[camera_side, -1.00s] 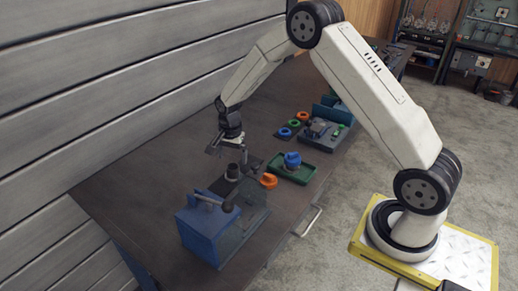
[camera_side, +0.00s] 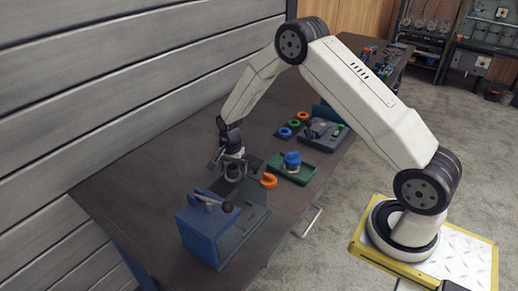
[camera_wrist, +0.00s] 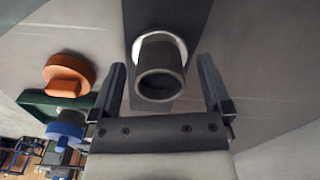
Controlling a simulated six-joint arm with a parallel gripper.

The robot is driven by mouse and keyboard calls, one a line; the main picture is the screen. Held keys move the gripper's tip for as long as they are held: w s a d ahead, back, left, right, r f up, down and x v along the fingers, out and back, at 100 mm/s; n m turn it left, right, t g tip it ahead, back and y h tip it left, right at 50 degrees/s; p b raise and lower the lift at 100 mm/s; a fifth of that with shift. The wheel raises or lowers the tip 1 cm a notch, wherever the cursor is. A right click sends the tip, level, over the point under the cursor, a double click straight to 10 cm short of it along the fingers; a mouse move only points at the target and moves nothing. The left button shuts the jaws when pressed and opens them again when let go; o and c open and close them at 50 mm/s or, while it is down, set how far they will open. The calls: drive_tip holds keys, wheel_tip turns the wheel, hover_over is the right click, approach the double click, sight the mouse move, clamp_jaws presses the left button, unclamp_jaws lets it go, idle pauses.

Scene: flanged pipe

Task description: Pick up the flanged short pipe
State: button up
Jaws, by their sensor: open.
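The flanged short pipe (camera_wrist: 160,70) is a dark grey tube with a lighter flange ring at its far end in the wrist view. It stands on a dark flat plate (camera_wrist: 192,18). My gripper (camera_wrist: 161,85) is open, with one finger to each side of the pipe and a gap to both. In the side view my gripper (camera_side: 233,160) is low over the bench at the pipe (camera_side: 233,172), which is partly hidden by the fingers. I cannot tell the exact height of the fingertips along the pipe.
A blue vise-like block (camera_side: 205,225) with a lever stands close in front. An orange part (camera_side: 269,181) lies just right of the pipe. A green tray (camera_side: 296,172) holds a blue-topped part (camera_side: 292,159). More rings and a fixture (camera_side: 322,130) sit farther back.

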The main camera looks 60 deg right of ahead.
idle(0.3)
clamp_jaws()
drive_tip(key=shift+r, duration=0.2)
drive_tip(key=shift+r, duration=4.8)
drive_tip(key=shift+r, duration=0.1)
wheel_tip(320, 180, up, 6)
hover_over(233, 166)
